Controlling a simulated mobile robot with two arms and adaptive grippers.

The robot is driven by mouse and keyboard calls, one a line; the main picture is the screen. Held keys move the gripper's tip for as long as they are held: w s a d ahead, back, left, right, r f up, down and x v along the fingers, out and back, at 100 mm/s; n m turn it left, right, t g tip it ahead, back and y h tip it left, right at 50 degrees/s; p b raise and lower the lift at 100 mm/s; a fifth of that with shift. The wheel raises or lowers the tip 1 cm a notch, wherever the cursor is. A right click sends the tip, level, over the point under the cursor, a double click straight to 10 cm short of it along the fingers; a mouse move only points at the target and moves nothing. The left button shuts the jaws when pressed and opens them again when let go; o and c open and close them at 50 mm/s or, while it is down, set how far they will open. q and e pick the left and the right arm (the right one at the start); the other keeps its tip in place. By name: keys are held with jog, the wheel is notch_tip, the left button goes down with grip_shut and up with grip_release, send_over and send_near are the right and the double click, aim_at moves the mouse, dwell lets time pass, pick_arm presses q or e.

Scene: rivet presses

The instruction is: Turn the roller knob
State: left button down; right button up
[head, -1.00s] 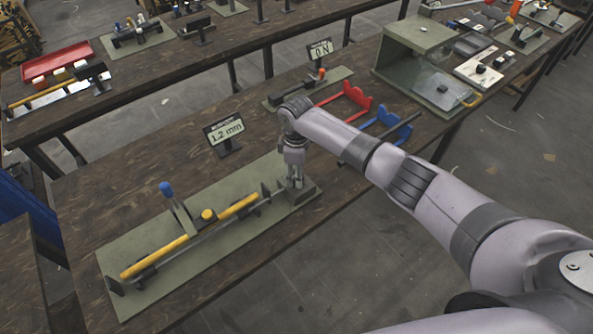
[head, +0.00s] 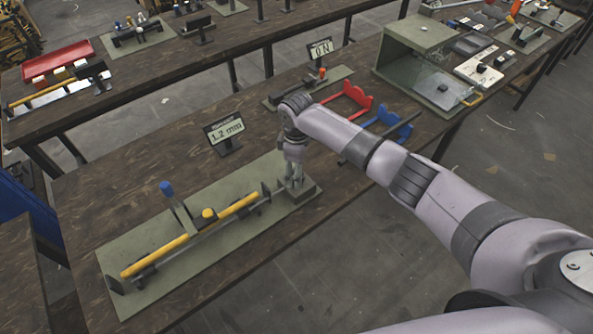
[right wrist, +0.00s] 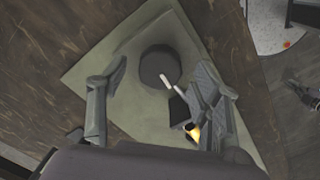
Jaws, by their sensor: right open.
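The roller knob (right wrist: 160,68) is a dark round knob with a white mark line, seen from above in the right wrist view. It stands on the green base plate (right wrist: 126,112). My right gripper (right wrist: 160,72) is open, with one finger on each side of the knob and visible space between the fingers and it. In the head view my right gripper (head: 294,172) points down over the far right end of the green plate (head: 112,252) and hides the knob. My left gripper is not in view.
A yellow rod (head: 160,256) and a blue-tipped lever (head: 167,188) are on the same plate. A display (head: 226,130) behind reads 1.2 mm. Red (head: 352,95) and blue (head: 398,125) brackets stand beyond my arm. The wooden bench (head: 75,215) is bare left of the plate.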

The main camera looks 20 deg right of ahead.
notch_tip(320, 180, up, 11)
dwell(0.3)
jog(key=shift+r, duration=0.1)
